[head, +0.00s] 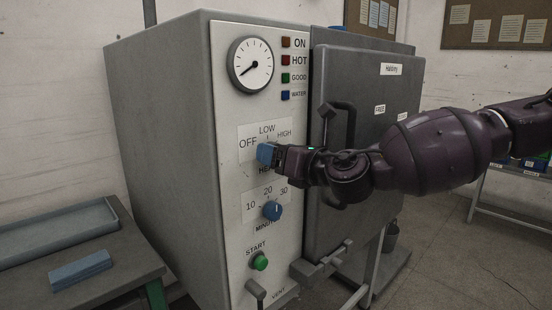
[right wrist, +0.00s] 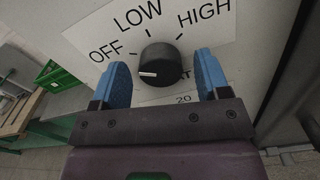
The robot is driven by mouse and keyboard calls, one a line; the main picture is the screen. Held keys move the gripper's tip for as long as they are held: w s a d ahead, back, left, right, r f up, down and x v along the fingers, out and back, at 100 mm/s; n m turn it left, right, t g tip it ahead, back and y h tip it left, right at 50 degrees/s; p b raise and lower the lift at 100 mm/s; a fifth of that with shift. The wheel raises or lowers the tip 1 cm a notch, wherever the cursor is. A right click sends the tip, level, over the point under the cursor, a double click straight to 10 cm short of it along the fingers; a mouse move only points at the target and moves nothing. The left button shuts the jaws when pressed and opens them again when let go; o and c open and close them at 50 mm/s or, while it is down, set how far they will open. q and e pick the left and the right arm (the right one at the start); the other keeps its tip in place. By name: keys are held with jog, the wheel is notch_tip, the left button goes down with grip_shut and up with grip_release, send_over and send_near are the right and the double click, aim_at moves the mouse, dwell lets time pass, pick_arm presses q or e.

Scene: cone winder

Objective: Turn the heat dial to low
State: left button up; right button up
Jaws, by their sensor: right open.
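The heat dial (right wrist: 160,62) is a round black knob on the white panel, with OFF, LOW and HIGH printed around it. Its white mark points left, on the OFF side. In the head view my gripper hides the knob, and only its label plate (head: 252,133) shows. My right gripper (right wrist: 164,76) is open, with one blue finger on each side of the knob. A gap shows on both sides, so the fingers do not appear to touch it. In the head view the right gripper (head: 266,154) reaches the panel from the right. My left gripper is not in view.
A blue minutes dial (head: 272,211) sits just below, and a green start button (head: 260,262) is lower. A gauge (head: 250,64) and coloured lamps are above. The grey door (head: 362,110) with its handle is to the right. A bench (head: 120,250) stands at left.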

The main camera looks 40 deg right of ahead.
jog(key=c, duration=0.9)
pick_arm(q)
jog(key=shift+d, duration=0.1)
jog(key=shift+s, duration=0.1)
pick_arm(e)
jog(key=shift+m, duration=0.4)
pick_arm(q)
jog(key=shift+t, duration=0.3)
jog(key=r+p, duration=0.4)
jog(key=p, duration=0.1)
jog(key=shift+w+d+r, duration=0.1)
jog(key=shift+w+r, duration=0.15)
pick_arm(e)
jog(key=m, duration=1.1)
jog(key=shift+d, duration=0.1)
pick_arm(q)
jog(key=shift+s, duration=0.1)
pick_arm(e)
jog(key=shift+f, duration=0.15)
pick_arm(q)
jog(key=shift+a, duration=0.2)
